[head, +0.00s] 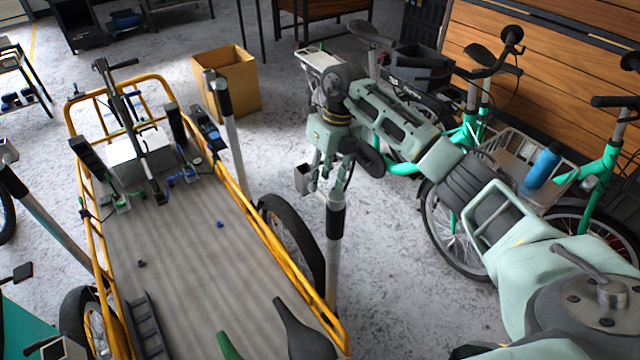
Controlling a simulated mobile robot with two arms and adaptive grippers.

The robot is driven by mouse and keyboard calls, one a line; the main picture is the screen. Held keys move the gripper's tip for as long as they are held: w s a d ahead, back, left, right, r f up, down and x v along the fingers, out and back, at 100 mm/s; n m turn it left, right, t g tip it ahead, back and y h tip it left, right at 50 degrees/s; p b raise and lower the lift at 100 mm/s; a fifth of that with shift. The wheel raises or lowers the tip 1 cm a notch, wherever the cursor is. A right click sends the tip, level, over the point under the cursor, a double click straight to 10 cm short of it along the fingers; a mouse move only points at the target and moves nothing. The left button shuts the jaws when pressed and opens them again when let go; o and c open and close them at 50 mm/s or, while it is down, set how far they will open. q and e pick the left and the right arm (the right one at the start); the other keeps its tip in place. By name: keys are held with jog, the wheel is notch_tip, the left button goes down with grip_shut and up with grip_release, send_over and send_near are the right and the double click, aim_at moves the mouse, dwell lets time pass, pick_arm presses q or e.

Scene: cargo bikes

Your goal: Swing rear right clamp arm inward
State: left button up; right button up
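A yellow-framed cargo bed (190,240) stands at left. Grey posts with black upper sleeves stand by its sides, apparently the clamp arms. On the right side, one post (232,150) is farther off and another post (333,265) is nearer. Which one the task calls rear right I cannot tell for sure. My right gripper (321,185) points down at the black top of the nearer right post. Its fingers look apart, with nothing visibly held between them. Whether it touches the post I cannot tell. My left gripper does not show.
A slanted post (55,225) stands at the bed's left side. An open cardboard box (228,82) is on the floor behind the bed. Green bikes (470,130), one with a blue bottle (542,168), stand close beyond my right arm. Small parts lie on the bed.

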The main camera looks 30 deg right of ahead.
aim_at(320, 192)
jog(key=f, duration=0.2)
jog(key=shift+w+a+f, duration=0.1)
jog(key=shift+a+f, duration=0.3)
jog(key=shift+f, duration=0.4)
grip_shut()
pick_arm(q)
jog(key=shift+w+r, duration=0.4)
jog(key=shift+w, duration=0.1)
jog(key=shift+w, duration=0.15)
